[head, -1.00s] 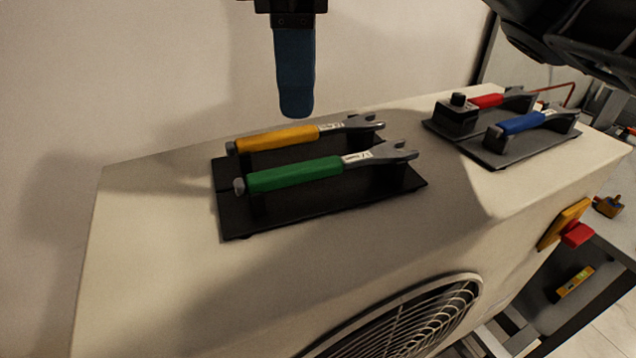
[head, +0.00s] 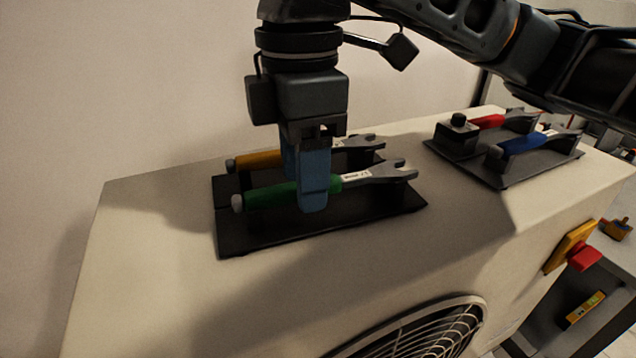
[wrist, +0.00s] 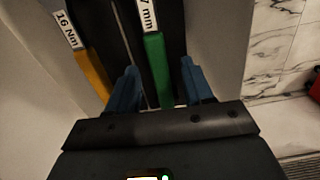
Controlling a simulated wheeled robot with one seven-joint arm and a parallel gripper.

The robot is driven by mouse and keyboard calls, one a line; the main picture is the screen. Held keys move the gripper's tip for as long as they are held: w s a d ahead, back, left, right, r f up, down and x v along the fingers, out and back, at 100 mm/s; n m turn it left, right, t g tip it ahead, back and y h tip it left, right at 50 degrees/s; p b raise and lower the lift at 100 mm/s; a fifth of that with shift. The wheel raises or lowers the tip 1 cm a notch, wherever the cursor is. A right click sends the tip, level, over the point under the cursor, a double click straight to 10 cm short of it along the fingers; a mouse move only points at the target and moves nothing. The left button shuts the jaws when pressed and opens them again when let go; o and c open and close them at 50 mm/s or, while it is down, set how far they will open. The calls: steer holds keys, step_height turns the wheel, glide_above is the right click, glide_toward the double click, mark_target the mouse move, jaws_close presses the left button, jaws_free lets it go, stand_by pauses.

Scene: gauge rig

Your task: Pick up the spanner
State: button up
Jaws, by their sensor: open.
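The green-handled spanner (head: 270,196) lies on a black holder plate (head: 270,239), its grey open-ended head pointing right. Its white label partly reads "7 mm" in the wrist view. My gripper (head: 303,188) is open and points down, with one blue finger on each side of the green handle (wrist: 158,75). The near finger hides part of the handle. I cannot tell whether either finger touches it. A yellow-handled tool (head: 258,160) labelled "16 Nm" lies parallel behind it, outside the fingers.
A second black plate (head: 510,170) at the right holds a red-handled tool (head: 488,122), a blue-handled tool (head: 520,143) and a black block with a knob (head: 457,133). All stand on a pale cabinet (head: 150,240) with a fan grille (head: 420,335). A wall rises behind.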

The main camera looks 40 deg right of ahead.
steer(key=shift+f, duration=0.1)
jaws_close()
stand_by(0.4)
